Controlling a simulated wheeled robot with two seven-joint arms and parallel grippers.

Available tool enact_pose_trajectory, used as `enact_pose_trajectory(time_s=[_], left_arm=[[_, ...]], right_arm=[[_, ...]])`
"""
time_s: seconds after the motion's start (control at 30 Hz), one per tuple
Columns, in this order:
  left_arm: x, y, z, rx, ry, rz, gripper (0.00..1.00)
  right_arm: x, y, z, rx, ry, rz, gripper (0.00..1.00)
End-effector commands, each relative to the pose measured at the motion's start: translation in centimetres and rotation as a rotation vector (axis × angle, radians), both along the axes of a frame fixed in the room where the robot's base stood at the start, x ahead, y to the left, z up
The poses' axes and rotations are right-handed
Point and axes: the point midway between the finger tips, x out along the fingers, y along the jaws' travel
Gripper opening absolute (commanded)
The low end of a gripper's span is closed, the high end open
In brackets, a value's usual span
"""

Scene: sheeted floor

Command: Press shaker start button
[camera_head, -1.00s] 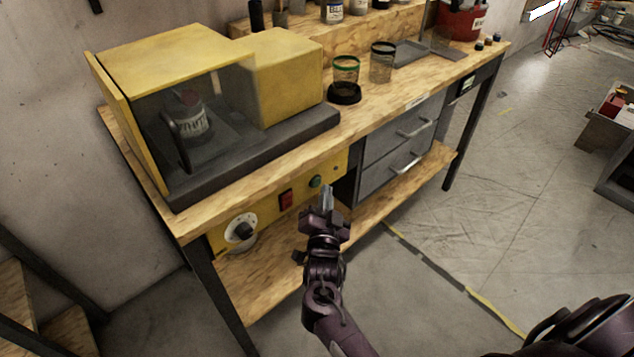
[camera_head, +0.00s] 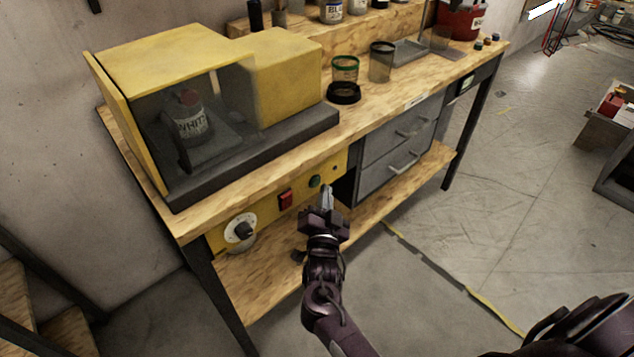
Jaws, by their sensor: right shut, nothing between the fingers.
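The yellow shaker (camera_head: 180,60) stands on the left of the workbench, with a bottle labelled WHIT (camera_head: 190,122) behind its clear front. Its yellow control panel (camera_head: 268,206) sits under the bench top. The panel carries a round dial (camera_head: 241,230), a red switch (camera_head: 286,199) and a green button (camera_head: 314,181). My right gripper (camera_head: 327,191) is shut and empty, its fingertips just right of and slightly below the green button. I cannot tell whether they touch the panel. My left gripper is not in view.
Grey drawers (camera_head: 398,148) stand right of the panel, and a lower wooden shelf (camera_head: 265,270) runs below it. Two glass jars (camera_head: 381,62) and a black ring (camera_head: 343,92) are on the bench top. The floor in front is clear.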

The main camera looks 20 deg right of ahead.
Motion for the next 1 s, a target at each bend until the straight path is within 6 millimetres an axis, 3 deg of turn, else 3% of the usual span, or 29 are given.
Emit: enact_pose_trajectory(time_s=[1.0], left_arm=[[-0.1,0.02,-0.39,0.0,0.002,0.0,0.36]], right_arm=[[0.8,0.29,0.02,0.001,0.0,0.0,0.0]])
